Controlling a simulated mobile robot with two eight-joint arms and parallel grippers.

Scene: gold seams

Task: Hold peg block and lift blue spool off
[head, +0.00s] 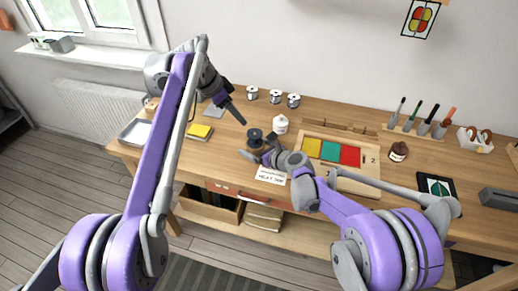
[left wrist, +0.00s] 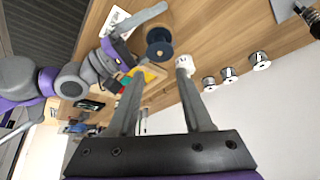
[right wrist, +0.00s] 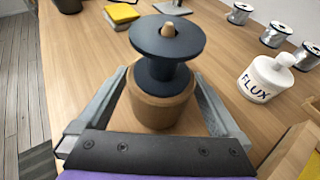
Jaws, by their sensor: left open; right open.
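The dark blue spool (right wrist: 150,42) sits on the round wooden peg block (right wrist: 160,108), with the tip of its wooden peg (right wrist: 168,30) showing through the spool's top. In the head view the spool (head: 254,133) stands near the front middle of the bench. My right gripper (head: 256,156) is open, low at the block. Its fingers lie on either side of the block in the right wrist view; contact cannot be told. My left gripper (head: 242,121) is open and empty, raised above the bench. In the left wrist view the spool (left wrist: 159,50) appears just beyond its fingertips.
A white flux bottle (head: 280,125) stands right of the spool, with several wire reels (head: 274,96) behind. A white card (head: 271,176) lies in front. A wooden board with coloured squares (head: 331,151) is at right. Yellow pad (head: 199,131) lies at left.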

